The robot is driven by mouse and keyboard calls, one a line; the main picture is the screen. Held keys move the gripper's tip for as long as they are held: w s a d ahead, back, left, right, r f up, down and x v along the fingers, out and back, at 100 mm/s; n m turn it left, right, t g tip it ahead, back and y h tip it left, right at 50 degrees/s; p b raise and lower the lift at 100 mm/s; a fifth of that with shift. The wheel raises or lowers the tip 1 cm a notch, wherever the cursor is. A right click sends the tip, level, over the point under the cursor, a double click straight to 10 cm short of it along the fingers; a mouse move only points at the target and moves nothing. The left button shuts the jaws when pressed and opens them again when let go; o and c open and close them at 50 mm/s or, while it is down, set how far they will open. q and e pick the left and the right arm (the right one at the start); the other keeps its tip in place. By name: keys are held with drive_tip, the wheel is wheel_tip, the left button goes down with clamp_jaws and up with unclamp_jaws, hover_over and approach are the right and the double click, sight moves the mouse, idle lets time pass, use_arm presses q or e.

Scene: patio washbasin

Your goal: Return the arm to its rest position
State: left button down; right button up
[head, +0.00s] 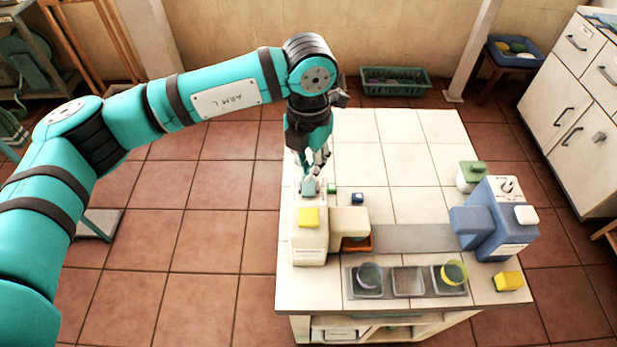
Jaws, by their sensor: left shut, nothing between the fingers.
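My left arm (215,95), teal and marked "ARM L", reaches in from the left and bends down at its wrist. My left gripper (312,175) points down over the left side of the white tiled counter (360,160). It is shut and empty. Its tips are close to a small teal piece (308,188) at the back of a white machine (309,245). I cannot tell whether they touch it. My right gripper is not in view.
A yellow block (308,217) sits on the white machine. A blue machine (497,225) stands at the right, a green-lidded pot (470,177) behind it. A grey tray (407,283) holds two cups at the front. The counter's back is clear; tiled floor (215,215) lies left.

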use_arm(q)
drive_tip(key=shift+r, duration=0.55)
